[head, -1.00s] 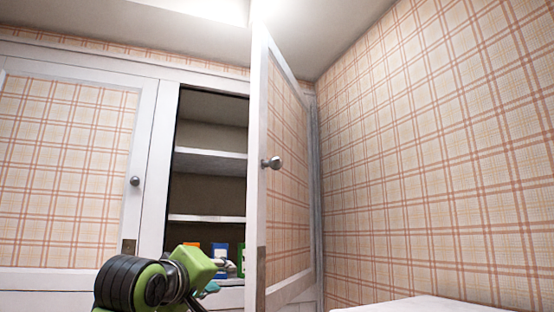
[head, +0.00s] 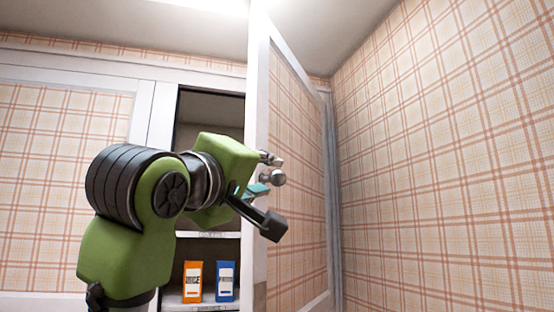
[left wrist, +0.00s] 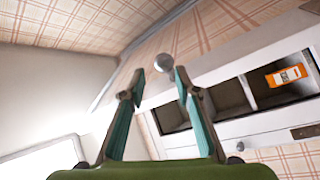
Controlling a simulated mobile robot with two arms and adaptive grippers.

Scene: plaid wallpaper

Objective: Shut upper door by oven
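The upper cabinet door (head: 296,190) stands wide open, its plaid panel facing right. A round metal knob (head: 278,177) sits on its near edge. My left gripper (head: 268,193) is raised at the knob, with its fingers spread. In the left wrist view the knob (left wrist: 163,64) shows just beyond and between the two open fingertips (left wrist: 160,76); I cannot tell whether they touch it. The cabinet opening (head: 208,120) is partly hidden by my left arm. My right gripper is in neither view.
Inside the cabinet, an orange box (head: 193,281) and a blue box (head: 225,281) stand on a low shelf. A shut plaid cabinet door (head: 60,190) is on the left. A plaid wall (head: 440,160) closes off the right side, with free space before it.

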